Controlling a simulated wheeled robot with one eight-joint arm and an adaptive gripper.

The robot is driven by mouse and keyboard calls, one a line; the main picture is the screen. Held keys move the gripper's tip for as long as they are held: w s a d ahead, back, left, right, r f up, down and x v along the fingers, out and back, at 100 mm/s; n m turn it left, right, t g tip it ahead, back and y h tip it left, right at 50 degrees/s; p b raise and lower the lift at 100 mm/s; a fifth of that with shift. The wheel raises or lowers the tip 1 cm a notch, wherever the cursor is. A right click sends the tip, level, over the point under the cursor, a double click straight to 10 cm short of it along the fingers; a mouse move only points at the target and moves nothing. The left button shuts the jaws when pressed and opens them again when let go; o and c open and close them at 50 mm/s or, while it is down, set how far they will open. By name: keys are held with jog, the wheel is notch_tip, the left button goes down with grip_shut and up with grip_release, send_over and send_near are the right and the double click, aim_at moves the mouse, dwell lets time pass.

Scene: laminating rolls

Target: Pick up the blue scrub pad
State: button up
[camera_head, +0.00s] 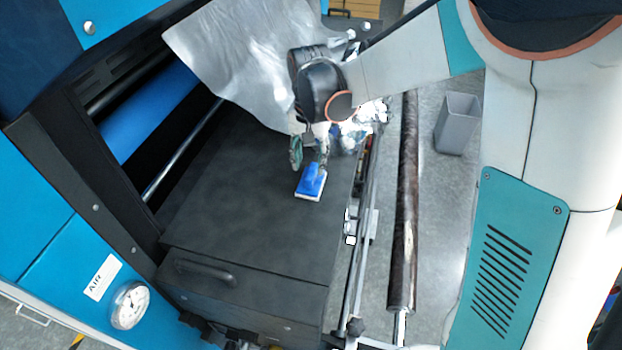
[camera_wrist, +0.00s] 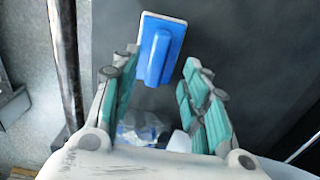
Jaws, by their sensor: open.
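The blue scrub pad (camera_head: 311,181) has a raised blue grip and a white edge, and lies on the dark flat top of the machine. In the wrist view the pad (camera_wrist: 161,46) lies just beyond and between my fingertips. My gripper (camera_head: 310,160) hangs over the dark top right behind the pad in the head view. In the wrist view my gripper (camera_wrist: 157,75) is open, with its teal-padded fingers spread and nothing held between them. I cannot tell how high the fingertips are above the top.
Clear plastic-like items (camera_wrist: 140,126) lie between the finger bases in the wrist view. A silvery sheet (camera_head: 235,60) rises behind my gripper. A blue roller (camera_head: 150,112) is left, a long dark roll (camera_head: 403,200) right, and a grey bin (camera_head: 457,123) stands on the floor.

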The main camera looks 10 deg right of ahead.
aim_at(311, 171)
jog(key=shift+d+f+p, duration=0.15)
jog(key=shift+f+p, duration=0.45)
jog(key=shift+f, duration=1.85)
grip_shut()
